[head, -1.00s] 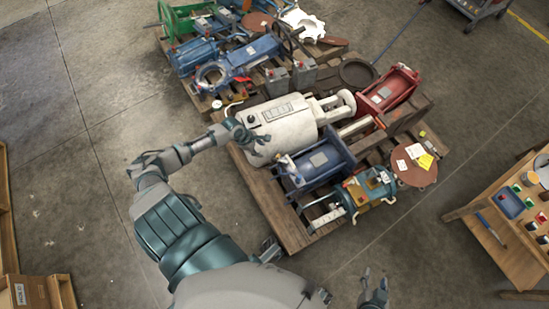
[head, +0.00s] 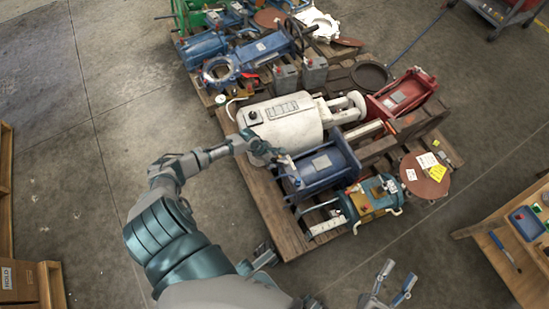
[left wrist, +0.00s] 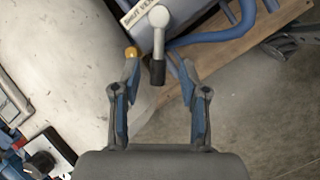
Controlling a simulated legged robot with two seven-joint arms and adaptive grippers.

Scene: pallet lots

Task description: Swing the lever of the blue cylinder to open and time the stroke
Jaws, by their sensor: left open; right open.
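The blue cylinder (head: 328,165) lies on the near pallet, just right of the white tank, its end facing my left gripper. Its lever (left wrist: 158,42) is a pale grey bar with a round pivot and a dark tip, beside a white label. My left gripper (head: 284,161) is open at the cylinder's left end. In the left wrist view the left gripper (left wrist: 160,80) has a finger on each side of the lever's dark tip, with gaps visible. My right gripper (head: 393,282) is open and empty over bare floor, away from the pallet.
The white tank (head: 285,120) sits close beside the blue cylinder. A teal cylinder (head: 370,200) and a red unit (head: 402,92) share the wooden pallet (head: 270,205). A workbench (head: 520,262) stands at right. Floor between pallet and bench is clear.

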